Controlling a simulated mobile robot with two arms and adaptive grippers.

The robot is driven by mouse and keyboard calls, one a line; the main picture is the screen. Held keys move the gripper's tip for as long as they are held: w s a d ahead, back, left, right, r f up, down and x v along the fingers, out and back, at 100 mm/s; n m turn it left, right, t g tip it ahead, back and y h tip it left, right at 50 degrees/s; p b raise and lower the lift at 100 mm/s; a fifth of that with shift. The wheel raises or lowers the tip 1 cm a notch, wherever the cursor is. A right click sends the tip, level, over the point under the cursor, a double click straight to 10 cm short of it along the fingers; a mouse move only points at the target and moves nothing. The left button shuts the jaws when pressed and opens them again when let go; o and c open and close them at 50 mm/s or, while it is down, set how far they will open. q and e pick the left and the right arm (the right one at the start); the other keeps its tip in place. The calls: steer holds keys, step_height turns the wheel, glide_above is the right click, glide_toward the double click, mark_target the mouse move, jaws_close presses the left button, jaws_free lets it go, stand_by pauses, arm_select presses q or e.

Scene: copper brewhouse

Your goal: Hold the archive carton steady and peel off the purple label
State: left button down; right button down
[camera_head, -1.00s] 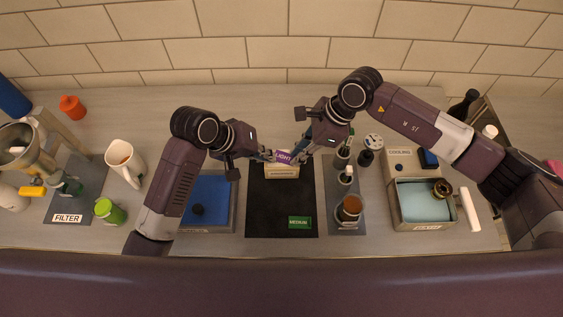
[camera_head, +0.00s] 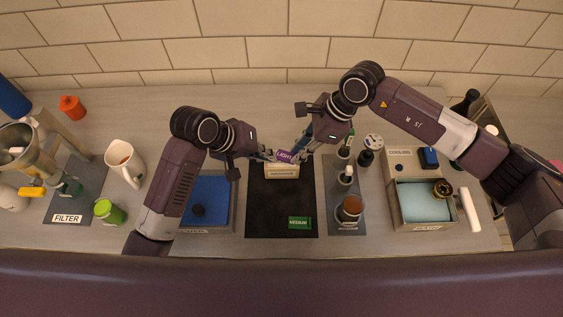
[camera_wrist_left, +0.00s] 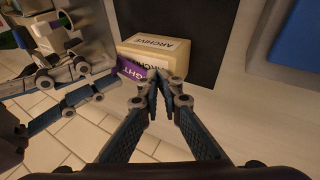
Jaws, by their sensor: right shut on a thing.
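The cream archive carton (camera_head: 281,172) stands at the back of the black mat (camera_head: 270,215); its ARCHIVE print also shows in the left wrist view (camera_wrist_left: 158,48). The purple label (camera_head: 285,156), marked LIGHT, is at the carton's back side and tilted; in the left wrist view (camera_wrist_left: 130,69) it partly covers print there. My right gripper (camera_head: 301,156) is shut on the label's right end in the head view. My left gripper (camera_head: 270,156) has its fingertips together (camera_wrist_left: 155,82) at the carton's left back corner, seemingly touching it. How much of the label still sticks is unclear.
A green MEDIUM tag (camera_head: 299,222) lies on the mat's front right. A blue-topped tray (camera_head: 236,205) stands left of the mat. Bottles on a grey strip (camera_head: 333,210) stand right, then an open box (camera_head: 396,205). The counter behind the carton is clear.

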arm_select(q)
steer(key=shift+s+a+f, duration=0.1)
steer(key=shift+s+f, duration=0.15)
steer(key=shift+f, duration=0.15)
arm_select(e)
steer(key=shift+r, duration=1.1)
steer(key=c, duration=2.2)
jaws_free()
steer(key=shift+c, duration=0.2)
steer(key=v, duration=0.8)
steer(key=shift+o, duration=1.3)
steer(key=shift+a+f, duration=0.1)
